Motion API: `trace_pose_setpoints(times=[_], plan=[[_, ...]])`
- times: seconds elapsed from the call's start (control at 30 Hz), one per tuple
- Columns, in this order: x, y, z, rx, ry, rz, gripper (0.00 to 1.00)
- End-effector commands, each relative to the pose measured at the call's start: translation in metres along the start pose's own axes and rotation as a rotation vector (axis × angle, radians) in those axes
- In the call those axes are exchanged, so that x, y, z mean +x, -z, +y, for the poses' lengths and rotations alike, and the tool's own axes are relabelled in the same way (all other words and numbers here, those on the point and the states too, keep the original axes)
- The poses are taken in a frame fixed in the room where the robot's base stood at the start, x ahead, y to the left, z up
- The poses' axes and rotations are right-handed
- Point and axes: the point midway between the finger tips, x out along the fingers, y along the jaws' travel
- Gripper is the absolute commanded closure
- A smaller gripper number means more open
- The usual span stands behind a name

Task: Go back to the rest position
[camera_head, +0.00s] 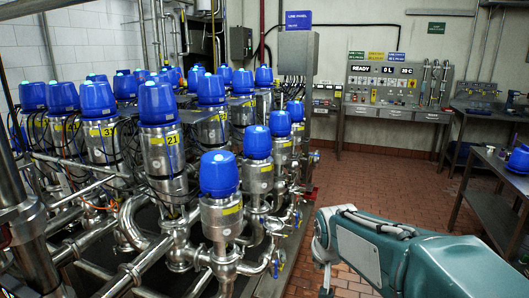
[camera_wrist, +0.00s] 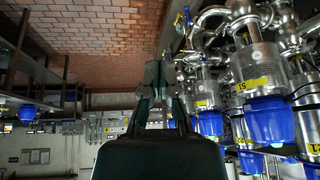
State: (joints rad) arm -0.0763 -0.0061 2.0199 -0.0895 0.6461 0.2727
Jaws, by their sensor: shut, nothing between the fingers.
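My gripper (camera_wrist: 160,66) shows in the wrist view, its fingers together and empty, pointing toward the brick floor. The wrist view is upside down. The fingers are apart from the valves, which stand to the right in that view. In the head view my teal arm (camera_head: 400,250) fills the lower right, over the floor, and the gripper fingers cannot be made out there. The nearest blue-capped valve (camera_head: 219,174) stands to the left of the arm with a visible gap. It is steel with a yellow label.
Rows of blue-capped valves with steel pipes (camera_head: 132,222) fill the left. A control panel (camera_head: 397,85) stands at the back wall beside a grey cabinet (camera_head: 298,54). A metal table (camera_head: 497,207) is at the right. The brick floor (camera_head: 385,180) between is open.

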Motion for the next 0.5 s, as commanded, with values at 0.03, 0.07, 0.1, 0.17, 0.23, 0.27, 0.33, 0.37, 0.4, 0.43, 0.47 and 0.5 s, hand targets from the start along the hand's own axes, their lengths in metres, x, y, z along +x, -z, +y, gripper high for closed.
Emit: trace_pose_setpoints(times=[0.03, 0.07, 0.1, 0.17, 0.23, 0.27, 0.33, 0.37, 0.4, 0.43, 0.47, 0.5], plan=[[-0.018, -0.011, 0.005, -0.005, 0.001, 0.007, 1.00], [-0.026, -0.018, 0.008, -0.010, 0.001, 0.006, 1.00], [-0.036, -0.027, 0.012, -0.017, 0.002, 0.007, 1.00], [-0.051, -0.041, 0.018, -0.028, 0.002, 0.006, 1.00], [-0.067, -0.059, 0.024, -0.041, 0.003, 0.007, 1.00], [-0.073, -0.067, 0.026, -0.047, 0.004, 0.007, 1.00], [-0.087, -0.086, 0.031, -0.059, 0.006, 0.007, 1.00], [-0.092, -0.094, 0.034, -0.064, 0.006, 0.007, 1.00], [-0.099, -0.106, 0.037, -0.073, 0.007, 0.008, 1.00], [-0.103, -0.114, 0.039, -0.078, 0.008, 0.007, 1.00], [-0.107, -0.123, 0.041, -0.083, 0.009, 0.009, 1.00], [-0.112, -0.134, 0.043, -0.092, 0.010, 0.008, 1.00]])
